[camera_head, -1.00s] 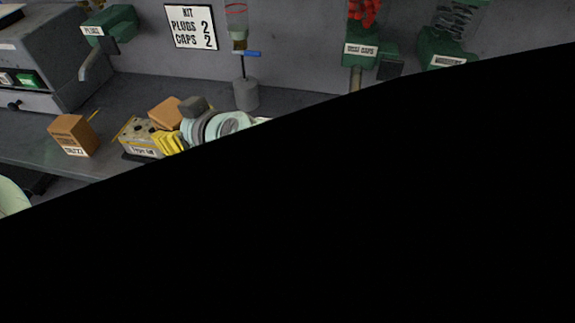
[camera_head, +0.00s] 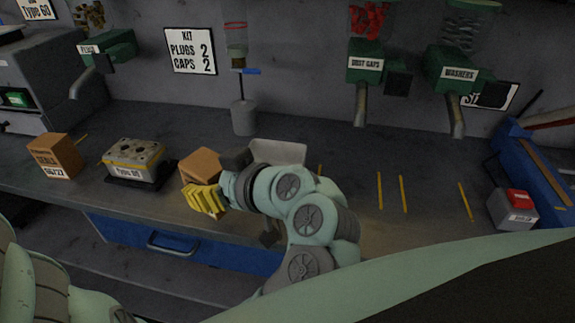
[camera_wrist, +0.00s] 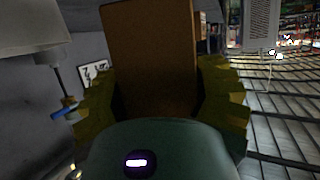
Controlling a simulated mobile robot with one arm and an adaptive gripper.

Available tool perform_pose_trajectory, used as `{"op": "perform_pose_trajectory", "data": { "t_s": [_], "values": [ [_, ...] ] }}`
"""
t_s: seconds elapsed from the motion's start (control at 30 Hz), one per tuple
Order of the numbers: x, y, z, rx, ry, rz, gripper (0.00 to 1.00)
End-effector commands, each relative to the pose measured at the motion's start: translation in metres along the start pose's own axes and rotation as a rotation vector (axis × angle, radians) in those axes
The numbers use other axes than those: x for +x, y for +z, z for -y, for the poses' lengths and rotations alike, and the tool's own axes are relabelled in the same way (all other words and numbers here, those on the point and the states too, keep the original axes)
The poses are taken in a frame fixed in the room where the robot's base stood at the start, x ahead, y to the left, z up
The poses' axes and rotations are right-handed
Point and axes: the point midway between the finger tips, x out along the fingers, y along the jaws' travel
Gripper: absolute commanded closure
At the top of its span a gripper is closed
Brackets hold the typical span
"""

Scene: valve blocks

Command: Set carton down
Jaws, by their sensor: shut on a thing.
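A plain brown carton (camera_head: 199,164) is held between the yellow fingers of my gripper (camera_head: 205,198), over the bench to the right of the valve block. In the wrist view the carton (camera_wrist: 152,55) stands upright between both fingers of my gripper (camera_wrist: 157,98). Its lower part is hidden by the fingers in the head view, so I cannot tell whether it touches the bench. A second brown carton (camera_head: 54,157), with a white label, stands on the bench at the far left.
The valve block (camera_head: 134,158) sits on a dark pad between the cartons. A white tray (camera_head: 277,152) is partly hidden behind my arm. Dispensers with spouts hang above the bench (camera_head: 335,165). A grey box with a red top (camera_head: 513,207) stands at right. The right middle bench is mostly clear.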

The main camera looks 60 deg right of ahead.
Motion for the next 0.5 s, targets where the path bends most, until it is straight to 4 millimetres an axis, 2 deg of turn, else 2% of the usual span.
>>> {"op": "perform_pose_trajectory", "data": {
  "t_s": [0.1,0.5],
  "values": [
    [0.025,-0.009,-0.007,-0.006,-0.010,-0.002,0.83],
    [0.084,-0.026,-0.032,-0.006,-0.006,-0.001,0.83]
  ]
}}
